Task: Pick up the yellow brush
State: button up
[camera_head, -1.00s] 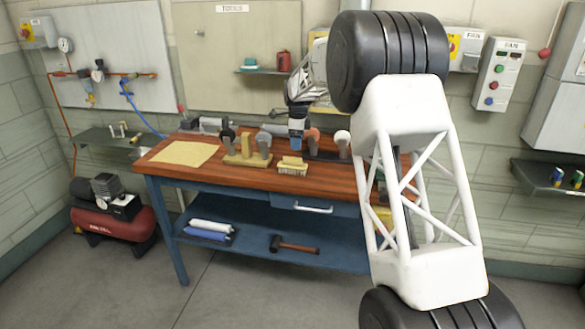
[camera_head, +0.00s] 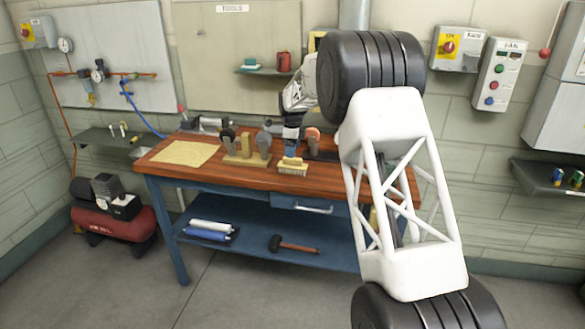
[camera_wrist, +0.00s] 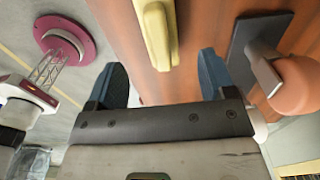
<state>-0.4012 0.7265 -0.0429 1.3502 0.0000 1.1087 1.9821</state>
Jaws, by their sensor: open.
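The yellow brush (camera_head: 292,167) lies near the front edge of the wooden workbench, its pale bristles facing the front in the head view. In the wrist view, a yellow block-like body with a pale side strip, the brush (camera_wrist: 158,32), is at the top middle, lined up with the gap between the fingers. My gripper (camera_wrist: 162,78) is open, with its two blue fingers apart and nothing between them. In the head view, my gripper (camera_head: 291,151) is just above and behind the brush; whether they touch is unclear.
The workbench (camera_head: 225,186) carries a yellow cloth (camera_head: 179,153) at the left. A wooden block stand (camera_head: 244,161) is left of the brush. In the wrist view, an orange rounded thing (camera_wrist: 300,85) on a dark plate is close right of my fingers, and a pink disc (camera_wrist: 65,38) is left.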

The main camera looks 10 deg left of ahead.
jog(key=shift+f, duration=0.2)
jog(key=shift+f, duration=2.5)
jog(key=shift+c, duration=0.2)
jog(key=c, duration=1)
jog(key=shift+r, duration=0.2)
jog(key=shift+r, duration=1.3)
jog(key=shift+s+r, duration=0.15)
jog(key=shift+r, duration=0.2)
jog(key=s+d, duration=0.2)
jog(key=s, duration=0.2)
jog(key=s+d+r, duration=0.1)
jog(key=s+d, duration=0.1)
jog(key=s, duration=0.3)
jog(key=s+d, duration=0.2)
jog(key=s, duration=0.3)
jog(key=shift+s+r, duration=0.15)
jog(key=shift+s, duration=0.1)
